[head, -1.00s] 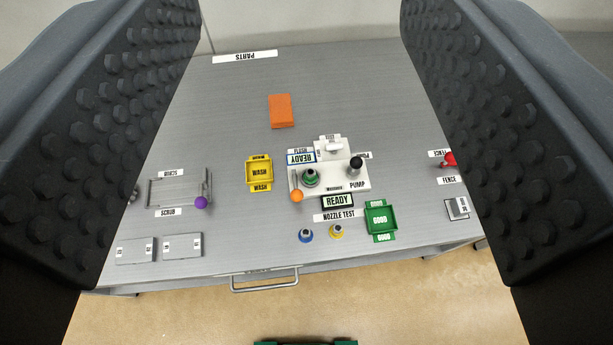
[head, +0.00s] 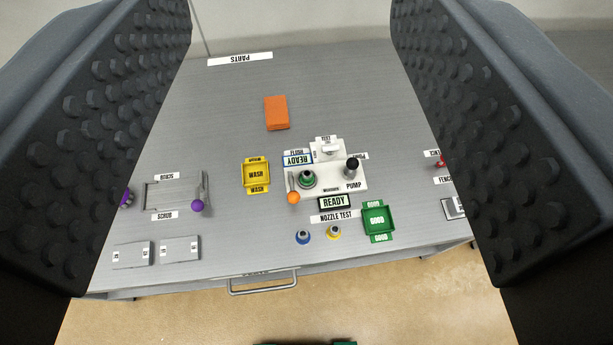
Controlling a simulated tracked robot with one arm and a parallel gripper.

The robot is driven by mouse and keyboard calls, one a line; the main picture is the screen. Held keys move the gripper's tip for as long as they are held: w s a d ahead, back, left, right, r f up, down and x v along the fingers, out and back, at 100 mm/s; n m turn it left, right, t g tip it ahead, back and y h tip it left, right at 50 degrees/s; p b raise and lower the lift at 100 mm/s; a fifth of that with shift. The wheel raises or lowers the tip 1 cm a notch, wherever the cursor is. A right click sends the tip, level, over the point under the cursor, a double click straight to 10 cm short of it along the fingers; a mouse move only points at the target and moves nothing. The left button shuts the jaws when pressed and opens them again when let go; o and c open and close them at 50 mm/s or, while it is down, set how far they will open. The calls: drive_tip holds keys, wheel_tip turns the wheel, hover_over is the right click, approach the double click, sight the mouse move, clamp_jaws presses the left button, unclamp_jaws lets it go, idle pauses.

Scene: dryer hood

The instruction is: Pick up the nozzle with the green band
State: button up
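The nozzle with the green band (head: 308,179) stands upright on the white nozzle test stand (head: 341,178), beside the orange-knobbed lever (head: 293,197). My gripper (head: 297,160) is open and empty. Its two dark, studded fingers frame the left and right of the head view, high above the table and well apart from the nozzle. A nozzle with a blue band (head: 303,237) and one with a yellow band (head: 334,232) stand on the table in front of the stand.
A yellow WASH tray (head: 256,174) is left of the stand, and a green GOOD tray (head: 378,221) is to its right. An orange block (head: 276,112) lies behind. A scrub fixture with a purple knob (head: 197,205) is at left. The table's back area is mostly clear.

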drive_tip(key=shift+c, duration=0.3)
drive_tip(key=shift+w+d+f, duration=0.15)
drive_tip(key=shift+f, duration=0.05)
drive_tip(key=c, duration=0.4)
drive_tip(key=w+d+f+h+b, duration=0.1)
drive_tip(key=w+d+f+b, duration=0.1)
drive_tip(key=w+d+f, duration=0.45)
drive_tip(key=w+d+f+h+b, duration=0.15)
drive_tip(key=w+f, duration=0.25)
drive_tip(key=f, duration=0.5)
drive_tip(key=n+g+y+b, duration=0.3)
drive_tip(key=n+y+b, duration=0.1)
drive_tip(key=y+b, duration=0.25)
approach(309, 179)
drive_tip(key=b+x, duration=0.1)
drive_tip(key=x, duration=0.4)
drive_tip(key=b+x, duration=0.2)
drive_tip(key=x, duration=0.2)
drive_tip(key=shift+w+a+f, duration=0.1)
drive_tip(key=shift+w+f, duration=0.05)
drive_tip(key=shift+w, duration=0.25)
